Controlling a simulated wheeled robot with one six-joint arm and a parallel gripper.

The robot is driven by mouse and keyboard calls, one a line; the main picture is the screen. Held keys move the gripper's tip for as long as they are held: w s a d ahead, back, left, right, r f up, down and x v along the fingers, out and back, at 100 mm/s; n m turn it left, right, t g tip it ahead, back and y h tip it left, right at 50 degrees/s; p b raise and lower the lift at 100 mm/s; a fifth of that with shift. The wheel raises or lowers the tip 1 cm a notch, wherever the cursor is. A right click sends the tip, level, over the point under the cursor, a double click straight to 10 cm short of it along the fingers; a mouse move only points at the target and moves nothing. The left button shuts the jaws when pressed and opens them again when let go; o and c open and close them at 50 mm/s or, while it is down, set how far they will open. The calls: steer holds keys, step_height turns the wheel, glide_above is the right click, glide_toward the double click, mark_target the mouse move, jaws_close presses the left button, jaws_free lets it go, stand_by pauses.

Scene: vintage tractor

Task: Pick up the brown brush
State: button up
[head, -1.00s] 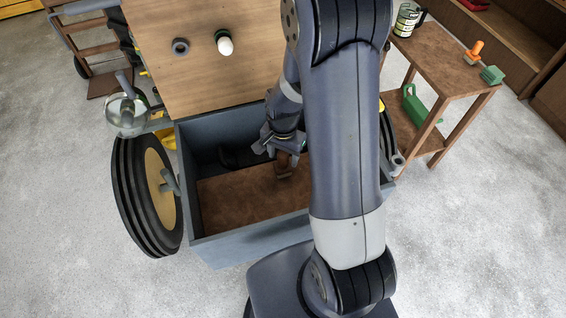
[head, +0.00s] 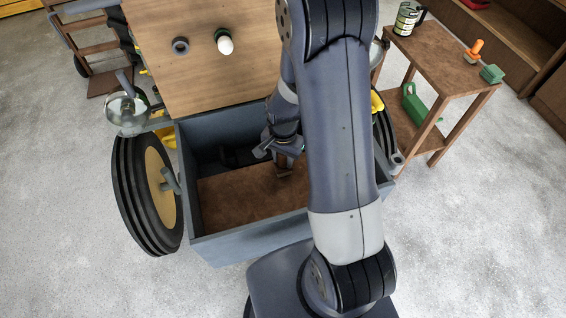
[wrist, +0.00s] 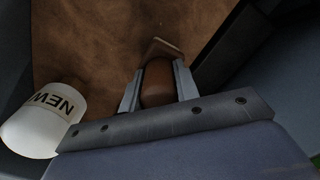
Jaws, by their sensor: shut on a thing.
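The brown brush (wrist: 158,83) is between the two fingers of my gripper (wrist: 157,88) in the wrist view. The fingers are shut on it, one on each side. In the head view my gripper (head: 284,156) is inside the grey-blue box, with a small brown part of the brush (head: 284,171) showing below it. Much of the brush is hidden by my gripper. I cannot tell whether the brush touches the brown floor of the box.
The grey-blue box (head: 240,242) has raised walls around its brown floor. A white cylinder marked NEW (wrist: 45,120) lies left of my gripper in the wrist view. A wooden board (head: 190,70) is behind the box. A wooden side table (head: 440,60) stands at right.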

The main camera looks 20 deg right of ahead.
steer(key=shift+c, duration=0.6)
steer(key=shift+r, duration=0.1)
steer(key=shift+r, duration=0.2)
step_height(320, 180, up, 10)
steer(key=shift+f+b, duration=0.25)
steer(key=shift+b, duration=0.05)
